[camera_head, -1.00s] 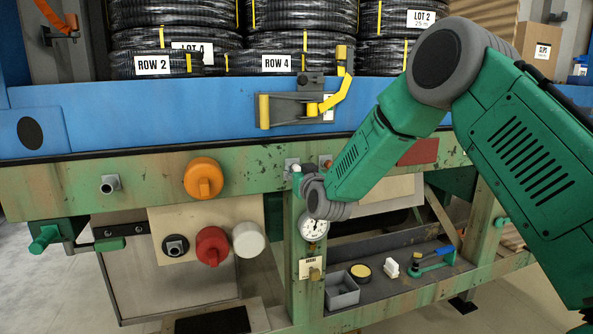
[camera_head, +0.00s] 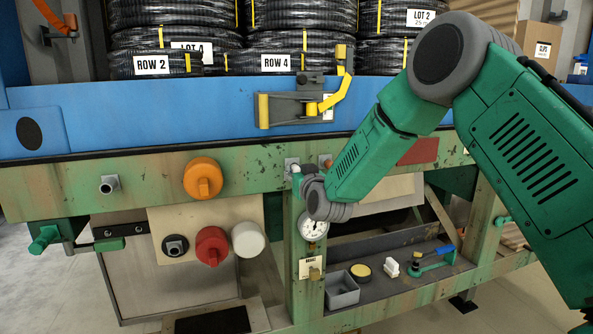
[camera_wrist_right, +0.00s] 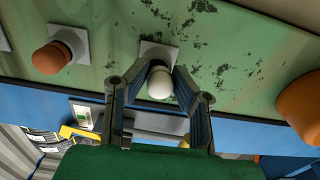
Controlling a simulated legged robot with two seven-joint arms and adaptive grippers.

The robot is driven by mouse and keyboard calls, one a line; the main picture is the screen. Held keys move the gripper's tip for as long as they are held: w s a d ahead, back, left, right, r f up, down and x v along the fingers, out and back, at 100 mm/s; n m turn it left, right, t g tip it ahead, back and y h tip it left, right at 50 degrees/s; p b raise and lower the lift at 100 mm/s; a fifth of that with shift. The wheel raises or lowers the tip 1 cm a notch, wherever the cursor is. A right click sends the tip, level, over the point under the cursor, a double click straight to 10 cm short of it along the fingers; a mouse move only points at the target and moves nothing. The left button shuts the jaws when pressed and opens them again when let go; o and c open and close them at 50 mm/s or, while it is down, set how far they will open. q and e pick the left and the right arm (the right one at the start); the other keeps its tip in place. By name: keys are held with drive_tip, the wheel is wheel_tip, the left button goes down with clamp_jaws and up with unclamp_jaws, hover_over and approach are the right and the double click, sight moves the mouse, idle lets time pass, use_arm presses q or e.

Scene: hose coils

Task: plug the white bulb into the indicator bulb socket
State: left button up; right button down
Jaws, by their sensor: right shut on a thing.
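The white bulb (camera_wrist_right: 160,84) is between the fingertips of my right gripper (camera_wrist_right: 159,80) in the wrist view, and the fingers are shut on it. Its rounded end faces the wrist camera. Behind it is a square grey plate (camera_wrist_right: 158,51) on the green panel, the indicator bulb socket. In the head view my right gripper (camera_head: 297,176) is at that plate (camera_head: 291,163), mostly hidden by its own wrist. The bulb's inner end is hidden, so I cannot tell whether it is inside the socket. My left gripper is not in view.
An orange-brown bulb (camera_wrist_right: 52,57) sits in a neighbouring plate. A large orange knob (camera_head: 203,178) is left of the gripper on the green panel. A gauge (camera_head: 314,227) is just below my wrist. Red (camera_head: 212,246) and white (camera_head: 248,239) round knobs are lower left.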

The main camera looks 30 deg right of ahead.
drive_tip(key=shift+a, duration=0.4)
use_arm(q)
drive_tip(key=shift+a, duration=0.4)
use_arm(e)
drive_tip(key=shift+v, duration=1)
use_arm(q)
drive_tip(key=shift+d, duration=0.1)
use_arm(e)
drive_tip(key=shift+r, duration=0.1)
use_arm(q)
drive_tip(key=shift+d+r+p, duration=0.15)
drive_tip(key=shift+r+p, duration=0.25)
drive_tip(key=shift+p, duration=0.1)
use_arm(e)
drive_tip(key=s, duration=0.6)
drive_tip(key=shift+a, duration=0.45)
drive_tip(key=shift+s, duration=0.1)
